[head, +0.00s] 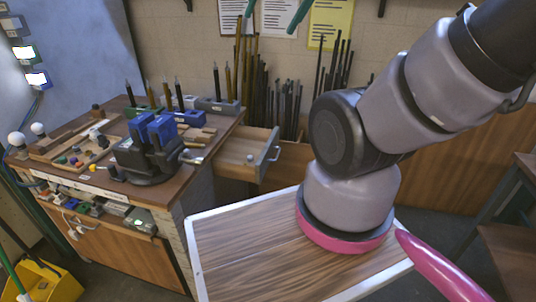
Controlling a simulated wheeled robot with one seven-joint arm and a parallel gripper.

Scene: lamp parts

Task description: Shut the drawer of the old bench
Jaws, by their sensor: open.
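The old bench (201,201) stands at the left, with a brown wooden top and a pale side. Its drawer (235,152) is pulled open and sticks out to the right, below the bench top. A grey metal handle (272,149) is on the drawer's front. A small pale item lies inside the drawer. My arm fills the right half of the view, with a grey and black link to the right of the drawer. The arm does not touch the drawer in this picture. My gripper cannot be made out in this view.
A blue-jawed black vise (146,163) stands on the bench's near corner, its handle pointing right. Rods (285,104) stand against the wall behind the drawer. A wooden surface with a white rim (194,257) lies in front. A yellow bucket (52,283) is at lower left.

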